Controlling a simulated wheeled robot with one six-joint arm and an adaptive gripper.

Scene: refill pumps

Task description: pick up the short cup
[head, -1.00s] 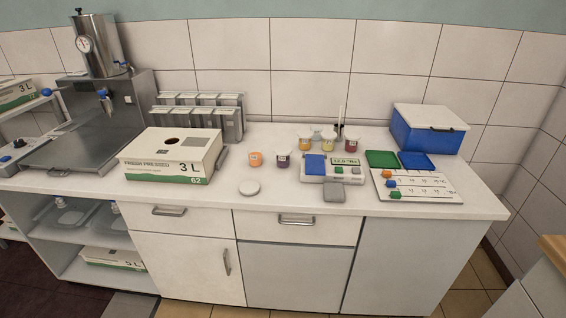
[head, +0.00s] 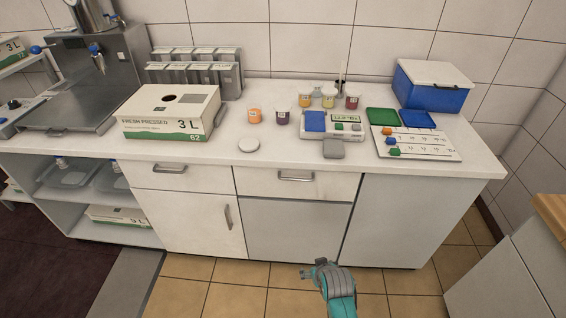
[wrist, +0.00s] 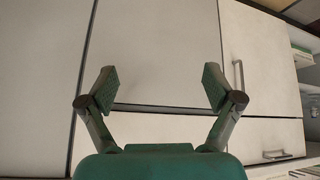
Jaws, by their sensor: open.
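Several small cups stand on the white counter. An orange cup (head: 254,116) and a dark purple cup (head: 282,117) stand in front, right of the juice box. A yellow-orange cup (head: 305,101), a yellow cup (head: 328,98) and a dark red cup (head: 352,102) stand behind the scale. I cannot tell which is the short one. My gripper (wrist: 158,90) is open and empty in the wrist view, facing the cabinet fronts. In the head view my arm is low in front of the counter, well below and away from the cups.
A scale (head: 333,127), a white round lid (head: 248,145), a grey block (head: 333,149) and a board with coloured blocks (head: 414,144) lie on the counter. A juice box (head: 172,112) stands left and a blue bin (head: 431,88) right. The counter's front edge is mostly clear.

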